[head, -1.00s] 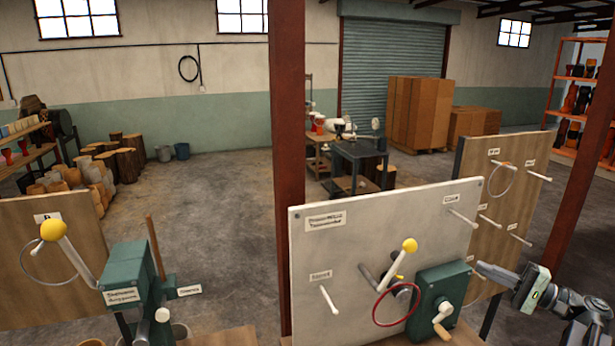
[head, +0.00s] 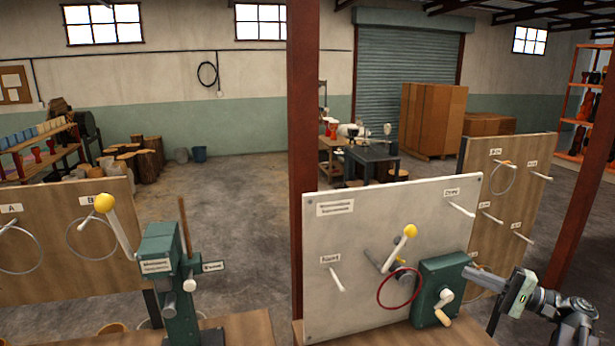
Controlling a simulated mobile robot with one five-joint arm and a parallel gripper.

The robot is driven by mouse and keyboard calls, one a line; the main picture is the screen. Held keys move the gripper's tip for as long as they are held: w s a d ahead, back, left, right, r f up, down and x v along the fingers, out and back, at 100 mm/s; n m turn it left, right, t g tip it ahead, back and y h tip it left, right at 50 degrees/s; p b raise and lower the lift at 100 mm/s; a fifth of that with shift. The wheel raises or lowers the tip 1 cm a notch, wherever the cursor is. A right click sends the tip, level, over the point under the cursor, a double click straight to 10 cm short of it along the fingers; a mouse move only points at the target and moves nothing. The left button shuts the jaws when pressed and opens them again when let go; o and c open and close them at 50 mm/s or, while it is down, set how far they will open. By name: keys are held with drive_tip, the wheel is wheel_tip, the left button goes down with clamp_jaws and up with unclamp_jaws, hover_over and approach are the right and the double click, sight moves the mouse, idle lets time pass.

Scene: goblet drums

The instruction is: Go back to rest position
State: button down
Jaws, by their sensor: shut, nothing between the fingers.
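My gripper (head: 478,274) is at the lower right in the head view, with its fingers pointing left. It is shut and empty. Its tips are at the right edge of a green gearbox (head: 428,290) on a white panel (head: 365,205); I cannot tell whether they touch. A red ring (head: 384,302) hangs at the lower middle of the panel, left of the gearbox. A lever with a yellow ball (head: 410,231) stands above the ring. The gearbox has a crank with a wooden handle (head: 441,317).
White pegs (head: 337,280) stick out of the panel. A wooden peg board (head: 508,190) stands behind my gripper. A green machine (head: 170,270) with another yellow-knobbed lever (head: 104,203) is at left. A rusty post (head: 304,120) rises behind the panel. Open floor (head: 235,230) lies behind.

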drive_tip(key=w+a+f+n+g+b, duration=0.1)
drive_tip(key=w+a+f+g, duration=0.15)
drive_tip(key=a, duration=0.65)
drive_tip(key=w+a+f+n+g+b, duration=0.1)
drive_tip(key=a+f+n+g, duration=0.15)
drive_tip(key=a, duration=0.65)
drive_tip(key=s+a+f+n+g+h+b, duration=0.1)
drive_tip(key=s+a+f+g+h, duration=0.15)
drive_tip(key=a+f, duration=0.5)
drive_tip(key=s+a+f+n+g+h+b, duration=0.1)
drive_tip(key=a+f+g+h, duration=0.3)
drive_tip(key=a, duration=0.6)
drive_tip(key=s+a+f+n+h, duration=0.25)
drive_tip(key=s+f+h, duration=0.2)
drive_tip(key=f, duration=0.75)
drive_tip(key=d+f+h, duration=0.1)
drive_tip(key=d+h, duration=0.1)
drive_tip(key=d, duration=0.4)
drive_tip(key=d+f+t+h, duration=0.1)
drive_tip(key=d+f+h, duration=0.1)
drive_tip(key=d, duration=0.3)
drive_tip(key=shift+s+d+f+h, duration=0.15)
drive_tip(key=shift+d+h, duration=0.2)
drive_tip(key=shift+h, duration=0.45)
